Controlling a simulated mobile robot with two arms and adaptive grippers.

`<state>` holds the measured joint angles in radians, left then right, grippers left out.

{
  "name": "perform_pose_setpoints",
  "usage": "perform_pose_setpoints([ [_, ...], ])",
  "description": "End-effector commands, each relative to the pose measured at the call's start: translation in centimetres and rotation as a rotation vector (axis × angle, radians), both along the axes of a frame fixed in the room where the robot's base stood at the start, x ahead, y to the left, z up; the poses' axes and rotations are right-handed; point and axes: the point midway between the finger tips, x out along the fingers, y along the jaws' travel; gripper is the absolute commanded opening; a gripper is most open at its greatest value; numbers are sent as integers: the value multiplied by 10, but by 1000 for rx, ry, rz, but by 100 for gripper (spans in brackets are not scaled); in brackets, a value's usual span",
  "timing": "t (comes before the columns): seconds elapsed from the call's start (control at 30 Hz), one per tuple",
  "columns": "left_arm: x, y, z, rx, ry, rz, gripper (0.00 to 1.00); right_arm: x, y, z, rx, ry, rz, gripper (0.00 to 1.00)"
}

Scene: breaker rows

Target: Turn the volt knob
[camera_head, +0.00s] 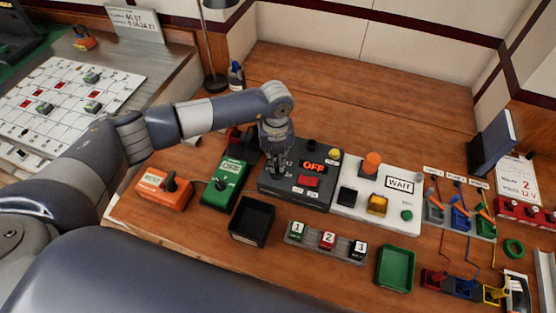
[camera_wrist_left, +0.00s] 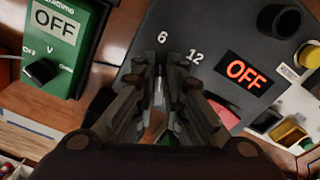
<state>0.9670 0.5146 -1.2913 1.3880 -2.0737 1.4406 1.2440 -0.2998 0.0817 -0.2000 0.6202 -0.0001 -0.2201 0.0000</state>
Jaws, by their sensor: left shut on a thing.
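My left gripper (camera_head: 279,168) reaches down onto the left part of a dark grey control box (camera_head: 322,200). In the left wrist view its two fingers (camera_wrist_left: 160,72) are closed around the volt knob (camera_wrist_left: 160,90), of which only a narrow light strip shows between them. The labels 6 and 12 are printed on the box (camera_wrist_left: 228,38) on either side of the fingertips. The strip points up between the two labels. The box's display (camera_head: 313,166) reads OFF, and a red switch (camera_head: 308,181) sits below it. The fingers hide most of the knob. My right gripper is not in view.
A green box (camera_head: 226,184) with an OFF display and black knob stands left of the control box, and an orange box (camera_head: 163,188) beyond it. A white WAIT panel (camera_head: 383,218) adjoins on the right. A black tray (camera_head: 252,221) lies in front.

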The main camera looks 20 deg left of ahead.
Motion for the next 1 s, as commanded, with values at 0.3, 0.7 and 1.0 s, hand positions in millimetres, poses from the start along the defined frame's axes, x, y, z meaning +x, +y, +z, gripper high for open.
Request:
perform_pose_setpoints([
  [0.3,-1,5,2,-1,-4,302,0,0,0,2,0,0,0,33],
  [0.7,-6,9,3,-2,-4,651,0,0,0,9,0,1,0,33],
  [1.0,-8,10,3,-1,-5,816,0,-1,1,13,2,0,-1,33],
])
